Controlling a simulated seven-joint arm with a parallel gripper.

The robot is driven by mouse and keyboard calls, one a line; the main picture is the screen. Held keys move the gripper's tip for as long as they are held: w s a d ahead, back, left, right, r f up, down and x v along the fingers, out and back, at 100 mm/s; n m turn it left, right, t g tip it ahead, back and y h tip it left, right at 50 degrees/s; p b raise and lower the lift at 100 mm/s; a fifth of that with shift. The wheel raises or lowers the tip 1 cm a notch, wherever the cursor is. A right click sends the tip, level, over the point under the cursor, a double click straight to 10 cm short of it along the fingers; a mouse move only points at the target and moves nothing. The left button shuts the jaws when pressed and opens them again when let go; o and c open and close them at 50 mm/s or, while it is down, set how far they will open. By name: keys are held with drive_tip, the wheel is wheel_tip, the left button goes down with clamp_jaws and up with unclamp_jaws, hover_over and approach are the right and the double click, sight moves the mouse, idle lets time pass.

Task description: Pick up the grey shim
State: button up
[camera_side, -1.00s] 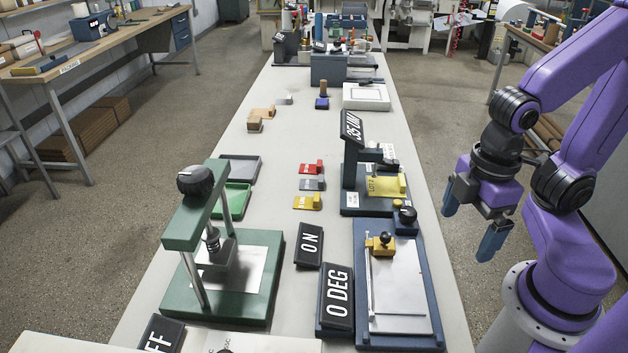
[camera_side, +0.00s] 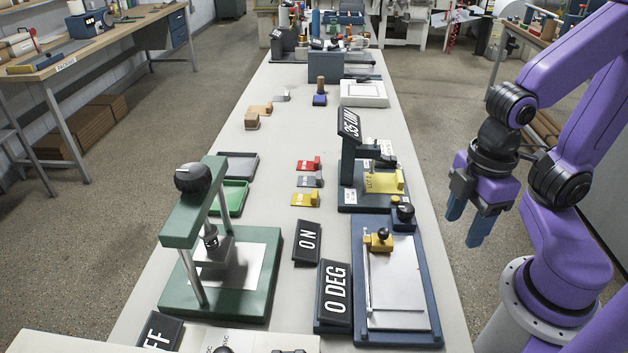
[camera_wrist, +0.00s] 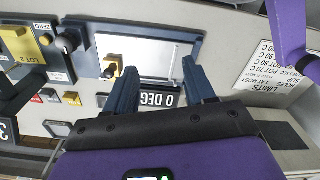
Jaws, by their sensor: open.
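The grey shim (camera_side: 310,182) lies on the bench between the red shim (camera_side: 309,164) and the yellow shim (camera_side: 306,199) in the side view. In the wrist view the grey shim (camera_wrist: 50,95) is small, at left, between the red and yellow ones. My gripper (camera_side: 467,226) is off the bench's right edge in the side view, well away from the shims. Its blue fingers point down, open and empty. In the wrist view the gripper (camera_wrist: 160,68) has the blue-framed plate beyond its fingers.
A gauge stand (camera_side: 347,195) with a tilted display and a yellow block stands right of the shims. The blue-framed plate (camera_side: 398,275) is nearest my arm. A green press (camera_side: 258,300) and green tray (camera_side: 237,195) are to the left.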

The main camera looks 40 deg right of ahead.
sight(317, 177)
drive_tip(key=shift+w, duration=0.1)
drive_tip(key=w+a+f+n+t+h, duration=0.1)
drive_tip(key=w+a+f+n+h, duration=0.2)
drive_tip(key=w, duration=0.9)
drive_tip(key=w+a+f+n+t+h, duration=0.2)
drive_tip(key=w+f+h, duration=0.3)
drive_tip(key=w, duration=0.7)
drive_tip(key=w+a+f+n+t+h, duration=0.2)
drive_tip(key=w+a+f+n+h, duration=0.2)
drive_tip(key=w, duration=0.8)
drive_tip(key=shift+w+f+n+h, duration=0.15)
drive_tip(key=shift+w+n+h, duration=0.1)
drive_tip(key=shift+n+h, duration=0.25)
drive_tip(key=x, duration=1.7)
drive_tip(key=shift+w+f, duration=0.1)
drive_tip(key=shift+f, duration=0.1)
clamp_jaws()
